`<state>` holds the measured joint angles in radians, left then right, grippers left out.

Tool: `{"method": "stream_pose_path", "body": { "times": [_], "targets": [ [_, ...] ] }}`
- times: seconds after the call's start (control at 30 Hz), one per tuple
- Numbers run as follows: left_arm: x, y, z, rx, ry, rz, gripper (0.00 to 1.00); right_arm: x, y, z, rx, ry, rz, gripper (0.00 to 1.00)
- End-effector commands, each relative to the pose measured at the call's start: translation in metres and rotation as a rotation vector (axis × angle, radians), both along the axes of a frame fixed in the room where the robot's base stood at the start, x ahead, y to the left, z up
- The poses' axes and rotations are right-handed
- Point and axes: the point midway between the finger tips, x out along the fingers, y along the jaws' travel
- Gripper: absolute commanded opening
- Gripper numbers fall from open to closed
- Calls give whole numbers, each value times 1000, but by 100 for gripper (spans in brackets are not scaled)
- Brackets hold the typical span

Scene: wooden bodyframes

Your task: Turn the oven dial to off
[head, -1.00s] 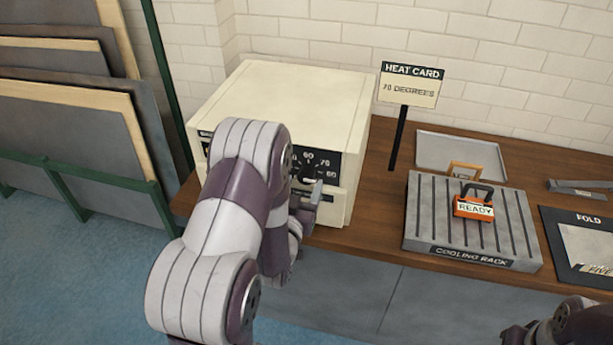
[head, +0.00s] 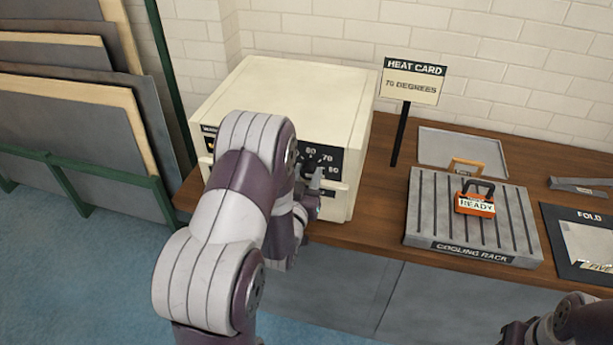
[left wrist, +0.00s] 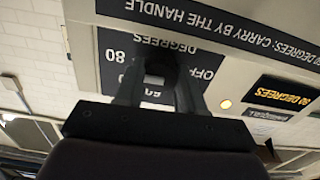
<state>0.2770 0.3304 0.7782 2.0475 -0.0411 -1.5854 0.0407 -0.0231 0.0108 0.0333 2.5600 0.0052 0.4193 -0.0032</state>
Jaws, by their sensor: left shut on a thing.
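The cream oven (head: 285,95) stands on the wooden bench, its black dial panel (head: 325,158) on the front with white numbers 60, 70 and 80. My left gripper (head: 312,180) is at this panel, partly behind my arm. In the left wrist view, which is upside down, its two fingers (left wrist: 156,88) are shut on the dark dial (left wrist: 158,68). The OFF mark (left wrist: 203,74) shows beside the fingers. The dial's pointer is hidden, so I cannot tell its setting. An amber lamp (left wrist: 226,104) glows beside a lit degrees display (left wrist: 283,96).
A heat card (head: 412,82) reading 70 degrees stands right of the oven. Part of my right arm shows at the lower right.

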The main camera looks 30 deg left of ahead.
Motion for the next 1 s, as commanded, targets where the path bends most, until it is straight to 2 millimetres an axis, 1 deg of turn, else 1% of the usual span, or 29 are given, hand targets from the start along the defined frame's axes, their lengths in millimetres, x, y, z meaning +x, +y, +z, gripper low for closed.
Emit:
{"method": "stream_pose_path", "body": {
  "times": [0.27, 1.0],
  "targets": [
    [0, 0, -2, -170, -41, 0, 8, 0, 0, -9, 0, 0, 0, 43],
    [-1, 0, -3, -852, -205, 2, 8, 0, 0, -37, 0, 0, 0, 43]
  ]
}}
